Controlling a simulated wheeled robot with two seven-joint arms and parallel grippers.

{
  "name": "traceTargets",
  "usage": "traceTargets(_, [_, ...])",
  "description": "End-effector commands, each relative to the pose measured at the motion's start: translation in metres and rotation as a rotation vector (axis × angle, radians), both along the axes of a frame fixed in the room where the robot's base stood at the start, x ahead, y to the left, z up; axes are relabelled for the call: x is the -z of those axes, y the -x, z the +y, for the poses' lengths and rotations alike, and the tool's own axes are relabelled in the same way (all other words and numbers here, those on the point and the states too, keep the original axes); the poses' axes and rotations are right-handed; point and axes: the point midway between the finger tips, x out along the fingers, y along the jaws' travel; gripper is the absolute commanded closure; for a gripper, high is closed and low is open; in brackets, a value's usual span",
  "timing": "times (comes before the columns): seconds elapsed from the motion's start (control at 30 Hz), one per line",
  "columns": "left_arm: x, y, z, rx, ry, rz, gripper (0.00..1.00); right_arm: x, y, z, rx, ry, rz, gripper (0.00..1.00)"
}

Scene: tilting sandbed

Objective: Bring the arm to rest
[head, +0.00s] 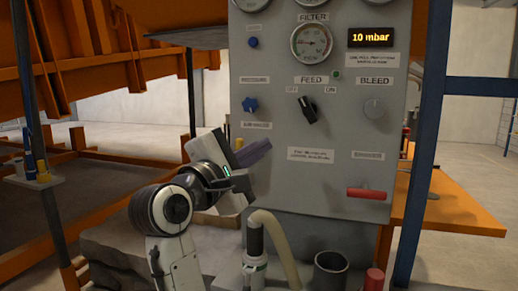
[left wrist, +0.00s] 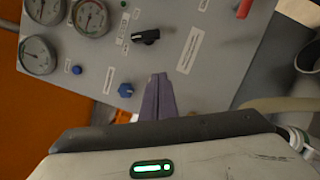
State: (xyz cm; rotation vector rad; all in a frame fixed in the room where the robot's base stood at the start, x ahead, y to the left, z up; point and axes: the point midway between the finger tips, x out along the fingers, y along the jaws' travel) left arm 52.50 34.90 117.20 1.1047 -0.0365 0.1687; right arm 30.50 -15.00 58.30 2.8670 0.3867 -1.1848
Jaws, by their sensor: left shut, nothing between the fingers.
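My left arm comes up from the bottom of the head view, bent at the wrist. Its left gripper (head: 262,147) has purple fingers that are together, with nothing between them. They are in front of the lower left part of the grey control panel (head: 335,130), below the blue star knob (head: 250,104). In the left wrist view the shut fingers (left wrist: 158,80) point at the panel, beside the blue knob (left wrist: 126,90). I cannot tell the exact gap to the panel, but nothing is held. My right gripper is not in view.
The panel carries a black feed switch (head: 308,110), a grey bleed knob (head: 374,109), a red handle (head: 366,194) and a display (head: 370,37) reading 10 mbar. A hose (head: 275,238) and a dark cup (head: 330,271) stand below. A blue post (head: 427,130) rises at right.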

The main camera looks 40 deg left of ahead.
Motion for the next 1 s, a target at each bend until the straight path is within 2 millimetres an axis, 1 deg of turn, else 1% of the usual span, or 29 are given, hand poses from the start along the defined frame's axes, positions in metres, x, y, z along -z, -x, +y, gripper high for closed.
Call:
traceTargets(0.47, [0.0, 0.0, 0.0, 0.0, 0.0, 0.0, 1.0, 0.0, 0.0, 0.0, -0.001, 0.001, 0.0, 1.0])
traceTargets(0.57, [0.007, -0.001, -0.001, 0.0, -0.02, 0.018, 1.0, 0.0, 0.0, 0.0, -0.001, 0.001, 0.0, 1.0])
traceTargets(0.63, [0.025, -0.004, -0.005, 0.0, -0.083, 0.068, 1.0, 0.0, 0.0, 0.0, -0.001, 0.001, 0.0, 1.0])
traceTargets(0.67, [0.038, -0.005, -0.008, 0.003, -0.126, 0.102, 1.0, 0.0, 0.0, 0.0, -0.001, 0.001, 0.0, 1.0])
traceTargets(0.77, [0.095, -0.007, -0.022, 0.028, -0.337, 0.252, 1.0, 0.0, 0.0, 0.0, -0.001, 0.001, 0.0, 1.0])
traceTargets(0.8, [0.124, -0.005, -0.029, 0.051, -0.442, 0.325, 1.0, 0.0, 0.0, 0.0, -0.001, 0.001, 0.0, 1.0])
traceTargets(0.87, [0.169, 0.002, -0.039, 0.099, -0.607, 0.435, 1.0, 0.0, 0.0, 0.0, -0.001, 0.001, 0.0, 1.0])
traceTargets(0.9, [0.198, 0.009, -0.046, 0.141, -0.715, 0.503, 1.0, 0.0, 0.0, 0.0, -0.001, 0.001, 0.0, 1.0])
traceTargets(0.97, [0.241, 0.023, -0.056, 0.216, -0.875, 0.598, 1.0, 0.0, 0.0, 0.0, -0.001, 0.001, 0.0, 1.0])
traceTargets(1.0, [0.269, 0.035, -0.063, 0.274, -0.979, 0.655, 1.0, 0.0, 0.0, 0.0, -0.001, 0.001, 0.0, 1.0])
